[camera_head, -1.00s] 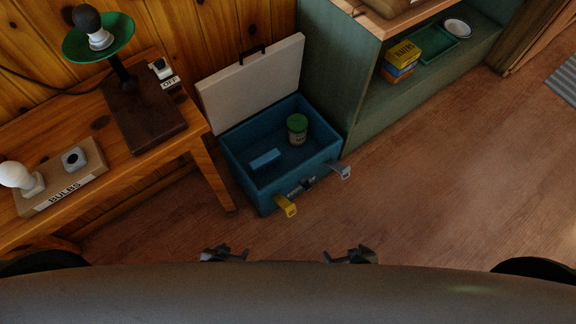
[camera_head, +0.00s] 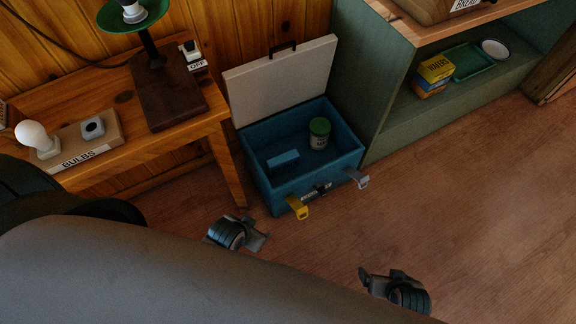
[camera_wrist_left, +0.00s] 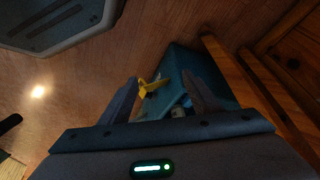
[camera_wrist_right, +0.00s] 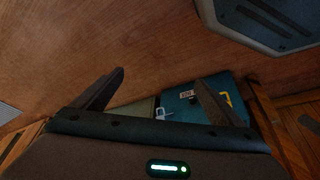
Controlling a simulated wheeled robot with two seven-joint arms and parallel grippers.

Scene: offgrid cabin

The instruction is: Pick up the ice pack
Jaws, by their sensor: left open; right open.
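The ice pack, seemingly the light-blue block (camera_head: 283,159), lies inside the open blue cooler (camera_head: 312,180) on the floor. A jar with a green lid (camera_head: 319,133) stands beside it in the cooler. My left gripper (camera_head: 258,240) is open and empty, low in front of the cooler, outside it. My right gripper (camera_head: 372,281) is open and empty, further right and nearer to me. The cooler's outside shows beyond the open fingers in the left wrist view (camera_wrist_left: 180,68) and the right wrist view (camera_wrist_right: 178,108). I cannot make out the ice pack clearly in either wrist view.
The cooler's white lid (camera_head: 282,82) stands open at the back. A yellow latch (camera_head: 298,208) and a grey latch (camera_head: 358,178) stick out in front. A wooden table (camera_head: 150,150) is close on the left, a green shelf (camera_head: 400,130) on the right. Floor is clear at right.

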